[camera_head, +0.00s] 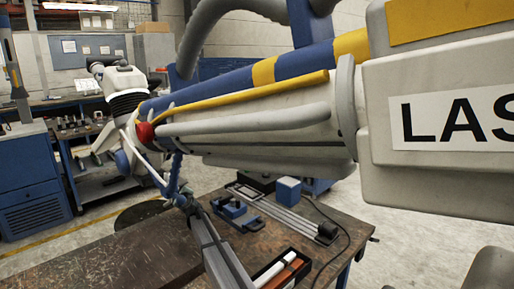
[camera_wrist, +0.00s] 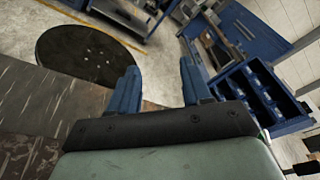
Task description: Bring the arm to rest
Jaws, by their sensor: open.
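The microscope arm (camera_head: 265,125) reaches from the right edge to the left across the head view, above the bench. It is pale grey with blue and yellow parts along its top. A red knob (camera_head: 145,132) sits near its far end, close to a white and black microscope head (camera_head: 122,88). My gripper (camera_wrist: 158,67) shows in the wrist view with two blue fingers spread apart and nothing between them. I cannot make it out clearly in the head view. The microscope arm is not recognisable in the wrist view.
A worn bench (camera_head: 110,258) fills the lower head view, with a blue vise-like block (camera_head: 232,209), a blue cube (camera_head: 288,190) and rails on it. A round dark disc (camera_wrist: 88,55) shows beyond the bench.

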